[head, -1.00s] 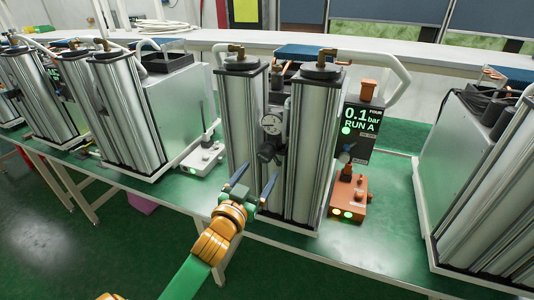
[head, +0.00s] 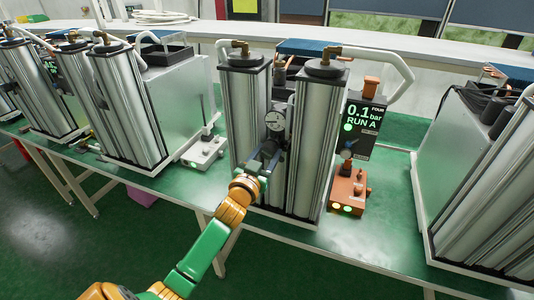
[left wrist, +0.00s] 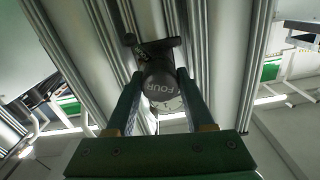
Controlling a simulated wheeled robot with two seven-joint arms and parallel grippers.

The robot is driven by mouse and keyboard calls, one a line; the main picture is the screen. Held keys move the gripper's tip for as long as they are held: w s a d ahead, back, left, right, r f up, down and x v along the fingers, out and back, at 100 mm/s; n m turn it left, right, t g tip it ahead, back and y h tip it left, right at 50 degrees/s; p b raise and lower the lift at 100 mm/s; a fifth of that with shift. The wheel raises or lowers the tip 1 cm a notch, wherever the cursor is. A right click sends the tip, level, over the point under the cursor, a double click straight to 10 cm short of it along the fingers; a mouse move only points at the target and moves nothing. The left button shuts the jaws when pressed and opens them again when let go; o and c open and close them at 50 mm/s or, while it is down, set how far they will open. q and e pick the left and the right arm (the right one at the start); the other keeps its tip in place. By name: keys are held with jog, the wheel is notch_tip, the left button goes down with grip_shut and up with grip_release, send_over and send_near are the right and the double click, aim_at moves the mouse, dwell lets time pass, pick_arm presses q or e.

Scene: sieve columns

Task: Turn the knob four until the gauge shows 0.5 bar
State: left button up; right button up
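Knob four (left wrist: 160,88), a dark round knob lettered FOUR, shows in the left wrist view between my left gripper's fingers (left wrist: 160,76). Both fingers lie along its sides with no clear gap, so the gripper looks shut on it. In the head view my left gripper (head: 262,164) is at the front of the middle pair of metal columns and hides most of the knob. The black display (head: 360,126) labelled FOUR reads 0.1 bar, RUN A. My right gripper is out of view.
Metal columns (head: 316,150) stand close on both sides of the knob. An orange-brown box (head: 347,193) with lit lamps stands to the right. Other column units (head: 130,105) stand at left and right on the green bench (head: 385,240). The bench is clear in front of the box.

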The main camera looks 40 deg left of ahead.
pick_arm(q)
grip_shut()
jog(key=shift+m, duration=0.3)
jog(key=m, duration=0.4)
jog(key=shift+m, duration=2.9)
jog(key=shift+r, duration=0.1)
jog(key=o, duration=1)
grip_release()
jog(key=shift+a, duration=0.1)
